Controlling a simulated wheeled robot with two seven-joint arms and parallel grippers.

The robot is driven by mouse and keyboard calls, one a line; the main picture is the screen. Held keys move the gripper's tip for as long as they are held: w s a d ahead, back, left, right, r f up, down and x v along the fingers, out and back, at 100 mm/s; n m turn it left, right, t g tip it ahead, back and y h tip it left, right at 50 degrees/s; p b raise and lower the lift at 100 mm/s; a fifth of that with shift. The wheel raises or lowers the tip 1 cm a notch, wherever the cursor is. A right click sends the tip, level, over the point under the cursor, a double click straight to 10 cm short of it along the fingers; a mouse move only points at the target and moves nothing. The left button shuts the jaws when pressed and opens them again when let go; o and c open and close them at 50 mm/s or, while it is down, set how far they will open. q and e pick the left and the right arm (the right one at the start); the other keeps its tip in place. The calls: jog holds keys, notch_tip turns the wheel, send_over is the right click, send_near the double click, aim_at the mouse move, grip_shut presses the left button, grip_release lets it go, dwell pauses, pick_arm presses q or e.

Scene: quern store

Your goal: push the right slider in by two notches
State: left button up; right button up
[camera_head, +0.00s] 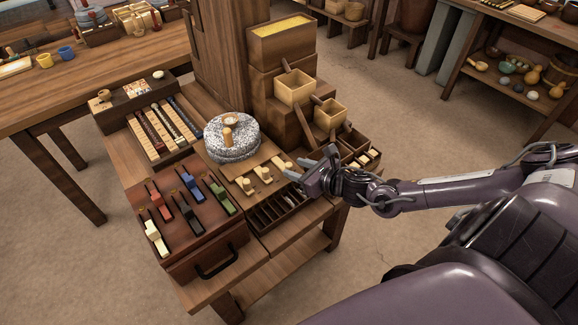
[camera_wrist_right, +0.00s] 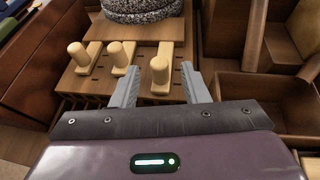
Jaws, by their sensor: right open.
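Three pale wooden sliders with round knobs stand in a row on a slotted wooden board (camera_head: 232,170) in front of the grey millstone. The right slider (camera_head: 281,162) is the one closest to my right gripper (camera_head: 294,168). In the right wrist view, the right slider (camera_wrist_right: 160,76) stands further toward the gripper than the middle slider (camera_wrist_right: 120,55) and the left slider (camera_wrist_right: 80,55). My right gripper (camera_wrist_right: 160,70) is open, with one finger to each side of the right slider's knob. My left gripper is not in view.
The speckled millstone (camera_head: 233,140) stands just behind the sliders. Wooden boxes and chutes (camera_head: 294,88) rise to its right. A red-brown panel with coloured sliders (camera_head: 180,215) lies to the left. A slotted tray (camera_head: 272,210) is below the sliders.

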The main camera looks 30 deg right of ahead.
aim_at(289, 164)
jog(key=shift+x, duration=1.85)
grip_shut()
